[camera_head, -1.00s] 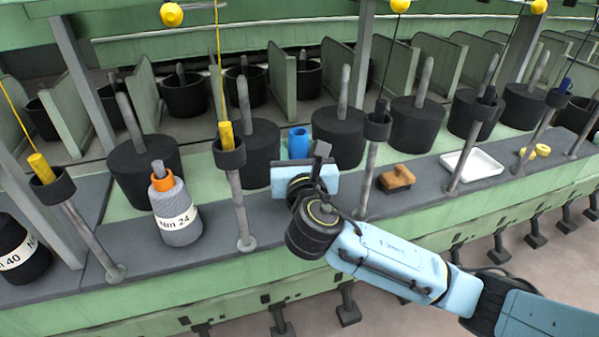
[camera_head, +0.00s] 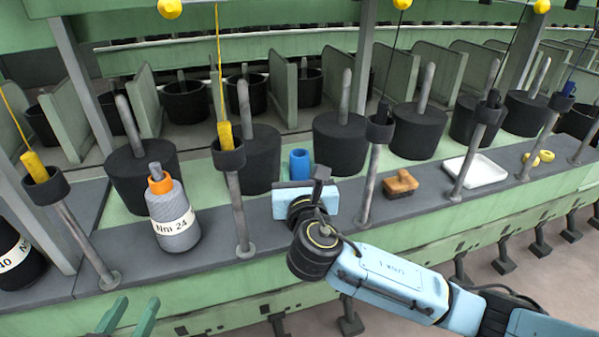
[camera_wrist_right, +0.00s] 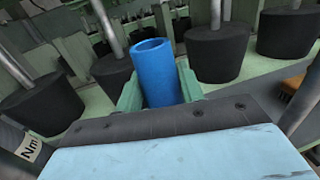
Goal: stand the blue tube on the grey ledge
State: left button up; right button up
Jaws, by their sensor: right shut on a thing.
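The blue tube (camera_head: 300,164) stands upright, its open end up, just beyond my right gripper (camera_head: 306,201) in the head view. In the right wrist view the blue tube (camera_wrist_right: 157,76) is between the two green fingers of my right gripper (camera_wrist_right: 160,92), which is shut on it. The grey ledge (camera_head: 262,214) runs along the front of the machine. The tube's lower end is hidden, so I cannot tell whether it touches the ledge. My left gripper (camera_head: 127,316) shows two green fingers, apart and empty, at the bottom left.
A grey bottle with an orange neck (camera_head: 174,213) stands on the ledge at left. Thin posts with black cups (camera_head: 229,155) rise from the ledge. A brown block (camera_head: 401,183), white tray (camera_head: 476,170) and yellow rings (camera_head: 538,157) lie right. Black bobbins (camera_head: 341,143) stand behind.

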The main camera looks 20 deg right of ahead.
jog(key=shift+f, duration=0.15)
jog(key=o, duration=1)
jog(key=shift+c, duration=0.2)
